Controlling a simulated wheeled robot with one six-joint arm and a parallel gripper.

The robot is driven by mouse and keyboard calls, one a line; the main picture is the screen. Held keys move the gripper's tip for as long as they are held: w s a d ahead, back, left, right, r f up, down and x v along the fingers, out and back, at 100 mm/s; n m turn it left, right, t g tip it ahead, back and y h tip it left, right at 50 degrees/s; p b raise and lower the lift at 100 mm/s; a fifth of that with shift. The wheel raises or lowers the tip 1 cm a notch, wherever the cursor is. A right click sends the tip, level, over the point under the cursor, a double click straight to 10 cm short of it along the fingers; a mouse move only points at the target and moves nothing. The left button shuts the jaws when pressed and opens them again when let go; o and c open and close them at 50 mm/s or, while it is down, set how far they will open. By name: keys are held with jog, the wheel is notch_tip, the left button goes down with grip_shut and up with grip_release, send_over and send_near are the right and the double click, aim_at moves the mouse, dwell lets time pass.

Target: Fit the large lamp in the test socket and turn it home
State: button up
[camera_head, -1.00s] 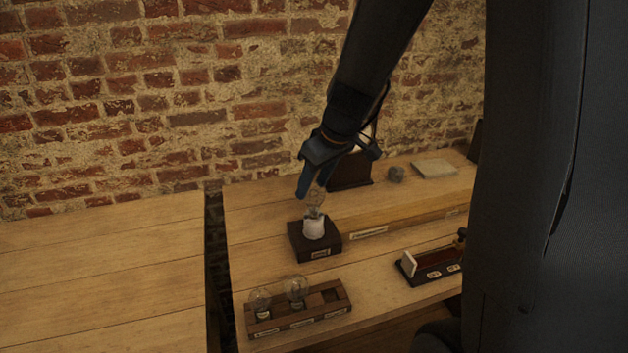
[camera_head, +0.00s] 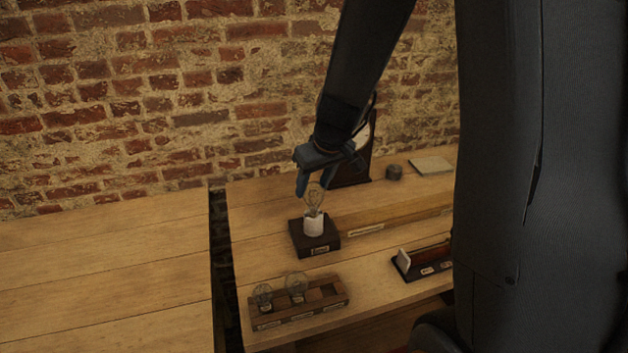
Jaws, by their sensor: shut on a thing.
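A clear glass lamp (camera_head: 314,200) stands upright at the white test socket (camera_head: 314,225), which sits on a dark labelled wooden block (camera_head: 301,240). The lamp's base is hidden by the socket, so how deep it sits cannot be told. My gripper (camera_head: 315,188) points down from above and is shut on the top of this lamp's glass. Two other clear lamps, one at the left (camera_head: 263,296) and one in the middle (camera_head: 296,284), stand in a wooden rack (camera_head: 330,307) in front. The rack's right place is empty.
A dark device with a pale lever (camera_head: 418,262) stands at the right. A dark-cased dial (camera_head: 356,165), a small grey object (camera_head: 394,172) and a pale pad (camera_head: 431,165) are at the back. The left table (camera_head: 100,270) is bare, with a gap beside it.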

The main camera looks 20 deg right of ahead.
jog(key=shift+s+f+m+h+p, duration=0.1)
jog(key=shift+m+h+p, duration=0.75)
jog(key=shift+p, duration=2.6)
jog(key=shift+m+y, duration=0.35)
jog(key=o, duration=1.3)
jog(key=shift+c, duration=0.2)
jog(key=shift+w+b, duration=0.2)
jog(key=shift+b, duration=0.65)
jog(key=n+y+b, duration=0.1)
jog(key=n+b, duration=0.1)
jog(key=b, duration=0.6)
jog(key=n+y+b, duration=0.1)
jog(key=n+b, duration=0.2)
jog(key=b, duration=0.3)
jog(key=shift+s+n+b, duration=0.1)
jog(key=shift+n+b, duration=0.4)
jog(key=shift+b, duration=0.25)
jog(key=shift+g, duration=0.3)
